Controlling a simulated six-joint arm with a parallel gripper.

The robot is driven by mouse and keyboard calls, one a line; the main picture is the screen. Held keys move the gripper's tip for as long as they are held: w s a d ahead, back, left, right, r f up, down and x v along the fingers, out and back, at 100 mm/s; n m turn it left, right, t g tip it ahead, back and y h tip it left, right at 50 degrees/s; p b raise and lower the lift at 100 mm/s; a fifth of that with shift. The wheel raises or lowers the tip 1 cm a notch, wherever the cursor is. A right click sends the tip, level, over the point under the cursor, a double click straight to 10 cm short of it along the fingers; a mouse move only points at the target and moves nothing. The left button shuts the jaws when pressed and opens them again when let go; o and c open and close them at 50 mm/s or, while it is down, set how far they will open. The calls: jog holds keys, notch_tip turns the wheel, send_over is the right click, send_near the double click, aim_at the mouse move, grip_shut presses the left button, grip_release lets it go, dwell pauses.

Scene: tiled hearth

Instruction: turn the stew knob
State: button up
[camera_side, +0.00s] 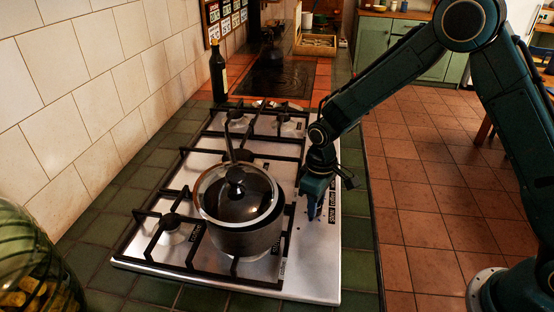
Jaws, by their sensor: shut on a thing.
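My gripper (313,212) points down at the right side of the steel hob (310,265), beside the pot. Its jaws are shut on a knob at the hob's control strip. The fingers hide most of the knob, so its angle cannot be told. Small dark labels (333,200) stand beside the gripper, too small to read surely, so I cannot confirm which knob is held. A steel pot (245,240) with a glass lid (225,200) sits on the near burner grate, just left of my gripper; its handle points away.
Black grates (150,245) cover the hob. A dark bottle (218,75) stands behind it by the tiled wall. A green glass jar (30,265) is at the near left. A dark cooktop (280,75) and a wooden box (316,42) lie farther back. The tiled floor at right is open.

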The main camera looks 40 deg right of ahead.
jog(key=shift+w+n, duration=0.1)
jog(key=shift+n, duration=0.2)
jog(key=shift+r, duration=0.1)
jog(key=o, duration=1)
notch_tip(320, 180, up, 14)
jog(key=shift+f, duration=0.15)
dwell(0.7)
